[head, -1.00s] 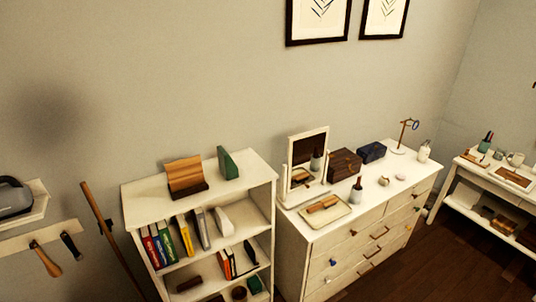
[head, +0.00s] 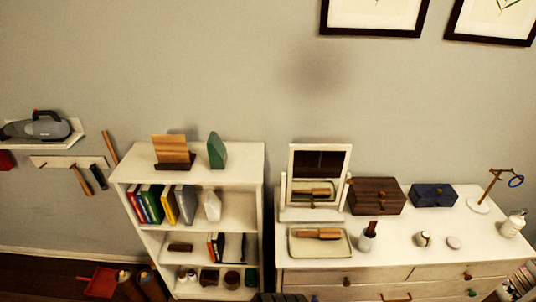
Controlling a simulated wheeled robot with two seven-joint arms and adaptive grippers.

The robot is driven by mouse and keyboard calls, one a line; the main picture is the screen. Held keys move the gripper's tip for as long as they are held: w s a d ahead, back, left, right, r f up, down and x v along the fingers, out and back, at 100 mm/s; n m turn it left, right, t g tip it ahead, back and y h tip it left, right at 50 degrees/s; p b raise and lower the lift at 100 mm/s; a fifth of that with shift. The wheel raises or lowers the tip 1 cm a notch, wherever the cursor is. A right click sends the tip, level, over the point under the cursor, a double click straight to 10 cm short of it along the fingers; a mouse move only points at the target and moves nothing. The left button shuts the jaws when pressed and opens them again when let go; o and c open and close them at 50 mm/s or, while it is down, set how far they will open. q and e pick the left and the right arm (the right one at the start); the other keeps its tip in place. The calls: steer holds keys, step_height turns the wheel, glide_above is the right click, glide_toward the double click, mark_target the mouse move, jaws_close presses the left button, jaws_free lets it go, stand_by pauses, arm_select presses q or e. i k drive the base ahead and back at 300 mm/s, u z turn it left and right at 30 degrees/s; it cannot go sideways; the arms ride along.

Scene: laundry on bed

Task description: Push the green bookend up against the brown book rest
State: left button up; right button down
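The green bookend (head: 217,151) stands upright on the top of the white bookshelf (head: 238,172), right of the middle. The brown book rest (head: 173,153) stands to its left on the same top, with a striped wooden back and a dark base. A small gap shows between the two; they are apart. Neither of my grippers is recognisable in the head view.
The bookshelf's lower shelves hold several books (head: 168,206). To the right, a white dresser (head: 385,262) carries a mirror (head: 318,178), a brown box (head: 376,195) and a blue box (head: 433,195). The shelf top around the bookend is otherwise clear.

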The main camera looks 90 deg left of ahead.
mark_target(217, 152)
steer(key=i, duration=0.5)
steer(key=u, duration=2.55)
